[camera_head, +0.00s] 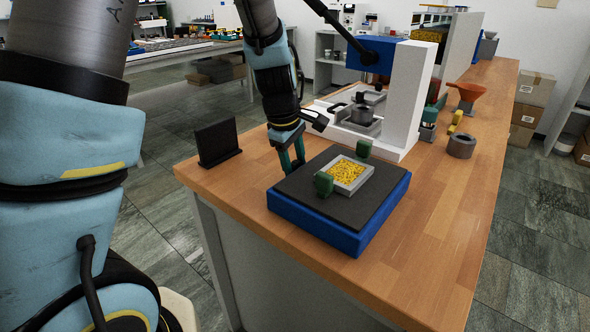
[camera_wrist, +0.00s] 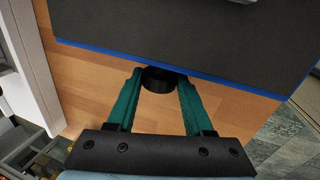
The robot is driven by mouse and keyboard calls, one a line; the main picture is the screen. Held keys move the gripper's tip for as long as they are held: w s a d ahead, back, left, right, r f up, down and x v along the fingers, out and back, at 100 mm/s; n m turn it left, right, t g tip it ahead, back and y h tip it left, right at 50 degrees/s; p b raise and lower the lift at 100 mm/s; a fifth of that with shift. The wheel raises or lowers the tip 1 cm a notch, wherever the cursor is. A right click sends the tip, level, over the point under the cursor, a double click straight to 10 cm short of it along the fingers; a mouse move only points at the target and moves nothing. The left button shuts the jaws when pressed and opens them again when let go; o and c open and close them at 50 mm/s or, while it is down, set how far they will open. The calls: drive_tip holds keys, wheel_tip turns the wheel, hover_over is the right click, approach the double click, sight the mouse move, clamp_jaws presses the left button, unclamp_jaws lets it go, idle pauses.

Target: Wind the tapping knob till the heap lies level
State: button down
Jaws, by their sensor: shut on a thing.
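The tapping knob (camera_wrist: 158,80) is a short black cylinder at the side of the blue-edged base, in the wrist view. My gripper (camera_wrist: 160,84) has its two teal fingers on either side of the knob and is shut on it. In the head view my gripper (camera_head: 291,165) points down at the far left side of the blue base (camera_head: 322,233) with its dark top; I cannot make out the knob there. The heap of yellow grains (camera_head: 348,171) lies in a pale square tray (camera_head: 358,187) on that top. Whether its surface is level is too small to tell.
Green blocks (camera_head: 324,184) stand at two sides of the tray. A black upright plate (camera_head: 218,142) stands left of my gripper. A white and blue press (camera_head: 405,95) stands close behind. The front right of the wooden bench is clear.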

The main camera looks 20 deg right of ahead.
drive_tip(key=shift+c, duration=1.5)
unclamp_jaws()
drive_tip(key=v, duration=1)
drive_tip(key=shift+r, duration=0.4)
drive_tip(key=shift+a, duration=0.1)
